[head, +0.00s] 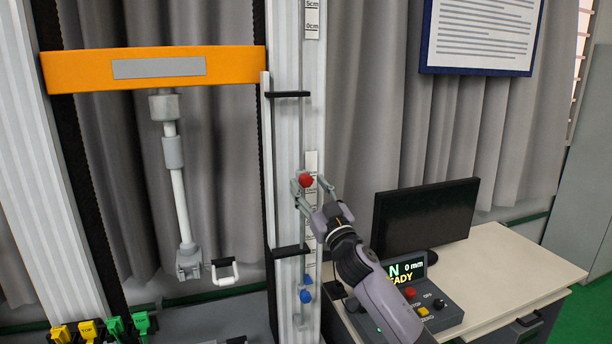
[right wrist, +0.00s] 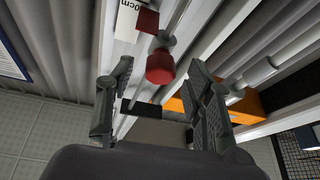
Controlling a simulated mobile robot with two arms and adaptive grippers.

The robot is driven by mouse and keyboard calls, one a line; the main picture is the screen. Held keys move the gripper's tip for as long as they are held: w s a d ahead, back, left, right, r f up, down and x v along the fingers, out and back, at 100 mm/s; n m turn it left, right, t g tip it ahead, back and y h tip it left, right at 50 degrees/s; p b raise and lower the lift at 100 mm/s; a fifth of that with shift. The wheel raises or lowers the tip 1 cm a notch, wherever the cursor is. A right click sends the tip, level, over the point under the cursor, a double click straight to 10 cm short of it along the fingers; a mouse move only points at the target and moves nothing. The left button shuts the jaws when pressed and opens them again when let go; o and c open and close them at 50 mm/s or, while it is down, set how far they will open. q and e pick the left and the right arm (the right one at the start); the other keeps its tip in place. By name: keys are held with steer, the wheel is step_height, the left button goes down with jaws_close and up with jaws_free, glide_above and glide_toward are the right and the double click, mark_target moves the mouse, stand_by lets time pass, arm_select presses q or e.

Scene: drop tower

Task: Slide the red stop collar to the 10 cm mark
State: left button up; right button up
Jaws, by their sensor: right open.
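The red stop collar (head: 306,180) sits on a thin vertical rod along the right column of the test frame. Its round red knob (right wrist: 160,68) and a red block behind it show in the right wrist view. My right gripper (head: 312,188) is open, its fingers on either side of the knob. In the right wrist view the open fingers (right wrist: 160,95) have the knob slightly beyond their tips, with no clear contact. A white scale label (right wrist: 128,20), partly cut off and reading "0cm", lies beside the red block. My left gripper is not in view.
An orange crosshead (head: 80,71) spans the columns at left. Black brackets (head: 290,94) and (head: 291,251) stick out above and below the collar. A blue collar (head: 306,296) sits lower. A monitor (head: 425,218) and control box (head: 440,308) stand on the right desk.

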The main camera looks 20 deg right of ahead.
steer(key=shift+x, duration=1.4)
steer(key=shift+f, duration=0.1)
steer(key=shift+c, duration=0.5)
jaws_close()
steer(key=shift+f, duration=0.1)
